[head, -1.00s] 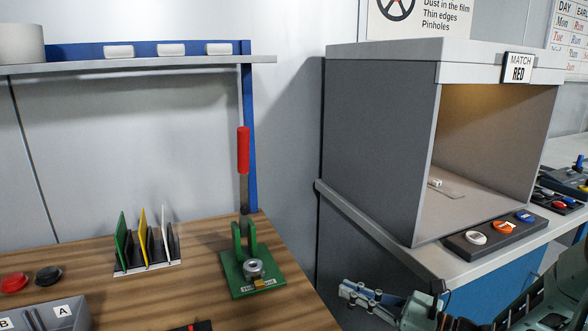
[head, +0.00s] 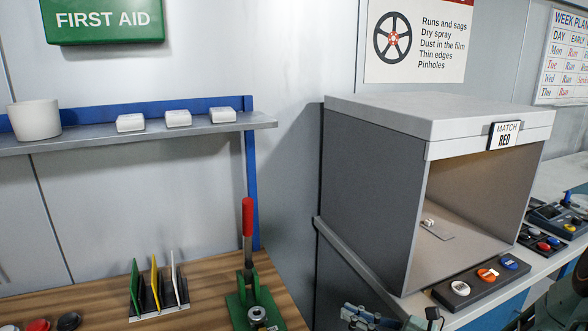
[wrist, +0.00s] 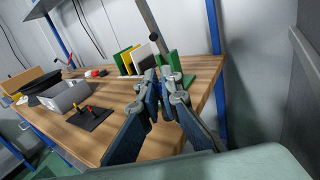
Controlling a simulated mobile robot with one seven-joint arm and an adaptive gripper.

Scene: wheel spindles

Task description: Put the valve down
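My gripper (wrist: 164,88) is in the middle of the wrist view, its two blue-grey fingers close together at the tips. It also shows at the bottom edge of the head view (head: 362,317), partly cut off. I cannot make out a valve between the fingertips, and I cannot tell whether they grip something small. The gripper is in front of the bench's right end, with the green lever press (head: 254,300) beyond it. A black plate (wrist: 91,117) on the bench carries small red and yellow parts, too small to identify as a valve.
The wooden bench (wrist: 125,140) holds upright coloured panels (head: 155,285) and a grey bin (wrist: 68,97). The press's red handle (head: 247,217) stands tall. A grey booth (head: 370,185) marked MATCH RED is at the right, with a disc tray (head: 480,283) before it. The shelf (head: 190,130) overhangs the bench.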

